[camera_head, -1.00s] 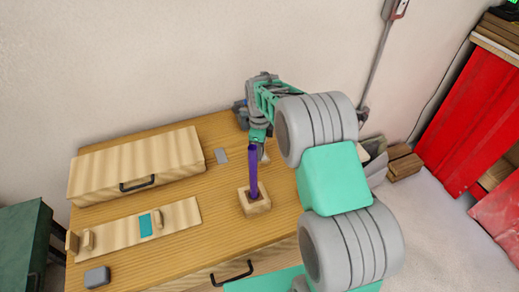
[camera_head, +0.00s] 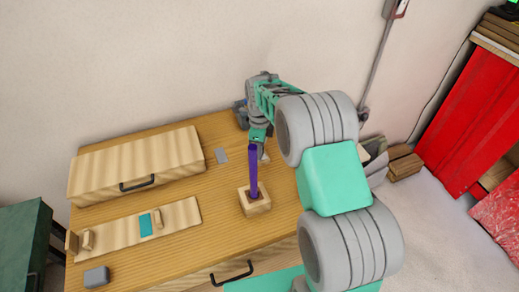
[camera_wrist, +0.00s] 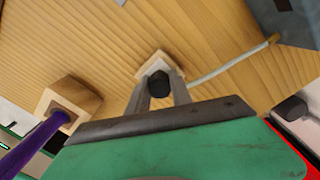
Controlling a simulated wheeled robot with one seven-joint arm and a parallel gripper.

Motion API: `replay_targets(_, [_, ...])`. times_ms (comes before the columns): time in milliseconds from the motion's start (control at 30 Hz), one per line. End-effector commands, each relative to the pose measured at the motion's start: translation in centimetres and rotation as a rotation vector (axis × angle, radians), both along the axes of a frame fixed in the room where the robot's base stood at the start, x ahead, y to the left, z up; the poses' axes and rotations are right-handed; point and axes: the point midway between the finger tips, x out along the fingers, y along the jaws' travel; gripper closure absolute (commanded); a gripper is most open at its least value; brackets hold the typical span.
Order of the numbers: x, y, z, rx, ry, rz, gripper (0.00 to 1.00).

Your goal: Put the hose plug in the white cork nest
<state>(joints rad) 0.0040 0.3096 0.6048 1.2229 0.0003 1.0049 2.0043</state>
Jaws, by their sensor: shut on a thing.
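In the wrist view my gripper (camera_wrist: 160,95) is shut on a dark, rounded piece, which looks like the hose plug (camera_wrist: 160,83). Just beyond it is a small pale square block with a whitish top, which looks like the white cork nest (camera_wrist: 150,66). The plug overlaps the nest in this view; I cannot tell whether it is inside or above it. In the head view my gripper (camera_head: 261,146) is low at the table's right back part, behind the purple rod. The plug cannot be made out there.
A purple rod (camera_head: 253,172) stands in a wooden block (camera_head: 256,206) near my gripper. A pale thin rod or tube (camera_wrist: 225,66) lies right of the nest. A wooden box (camera_head: 135,165), a board (camera_head: 185,215) and a grey block (camera_head: 96,277) occupy the table's left.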

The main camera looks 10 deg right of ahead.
Motion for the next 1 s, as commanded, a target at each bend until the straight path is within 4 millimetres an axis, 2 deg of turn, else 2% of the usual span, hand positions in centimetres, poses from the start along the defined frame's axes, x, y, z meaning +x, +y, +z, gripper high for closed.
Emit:
replay_targets(267, [0.0,0.0,-0.6,0.0,0.0,0.0,1.0])
replay_targets(1000, [0.0,0.0,1.1,0.0,0.0,0.0,1.0])
